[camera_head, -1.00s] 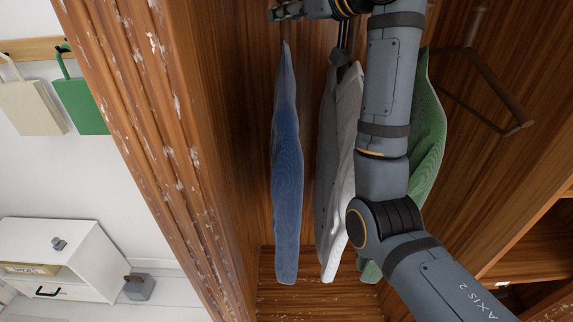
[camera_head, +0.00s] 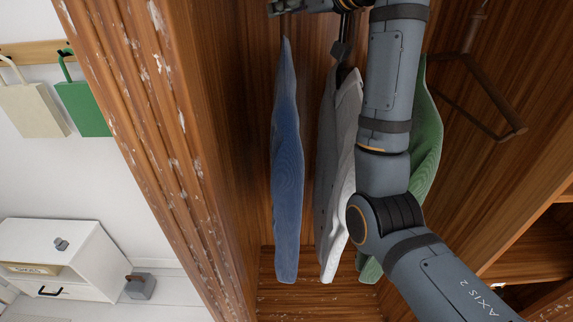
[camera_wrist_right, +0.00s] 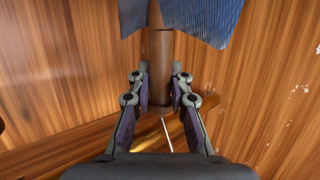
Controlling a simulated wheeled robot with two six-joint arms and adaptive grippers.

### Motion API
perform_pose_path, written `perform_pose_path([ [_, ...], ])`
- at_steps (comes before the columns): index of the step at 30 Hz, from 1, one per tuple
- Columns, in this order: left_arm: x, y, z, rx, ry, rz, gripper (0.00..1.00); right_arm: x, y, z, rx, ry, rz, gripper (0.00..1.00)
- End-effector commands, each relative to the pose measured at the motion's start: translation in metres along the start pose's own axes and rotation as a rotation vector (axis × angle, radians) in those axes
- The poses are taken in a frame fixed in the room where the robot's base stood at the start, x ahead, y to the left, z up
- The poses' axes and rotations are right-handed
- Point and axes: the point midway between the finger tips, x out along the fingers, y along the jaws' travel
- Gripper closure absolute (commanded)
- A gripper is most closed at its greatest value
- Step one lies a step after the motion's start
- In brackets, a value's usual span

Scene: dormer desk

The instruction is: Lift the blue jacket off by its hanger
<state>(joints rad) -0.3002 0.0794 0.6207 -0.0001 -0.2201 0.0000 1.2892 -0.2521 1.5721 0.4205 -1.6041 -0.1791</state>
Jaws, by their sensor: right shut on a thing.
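The blue jacket (camera_head: 287,165) hangs edge-on inside the wooden wardrobe, left of the other clothes; its lower end is near the wardrobe floor. My right gripper (camera_head: 277,8) is at the top edge of the head view, just above the jacket. In the wrist view its fingers (camera_wrist_right: 160,82) are shut on the brown wooden hanger (camera_wrist_right: 159,50), one on each side of it. The head view cuts off the hanger's upper part. My left gripper is not in view.
A grey-white garment (camera_head: 342,150) and a green garment (camera_head: 428,130) hang to the right, partly behind my right arm. An empty brown hanger (camera_head: 495,90) is further right. The worn wardrobe edge (camera_head: 165,130) stands close on the left. Shelves (camera_head: 540,245) are at lower right.

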Motion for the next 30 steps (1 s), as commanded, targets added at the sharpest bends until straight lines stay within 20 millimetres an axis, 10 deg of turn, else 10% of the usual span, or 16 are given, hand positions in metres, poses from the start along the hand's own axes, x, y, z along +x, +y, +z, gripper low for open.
perform_pose_path([
  [30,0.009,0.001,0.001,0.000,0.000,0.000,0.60,-0.021,-0.017,-0.005,-0.003,0.007,0.000,1.00],
])
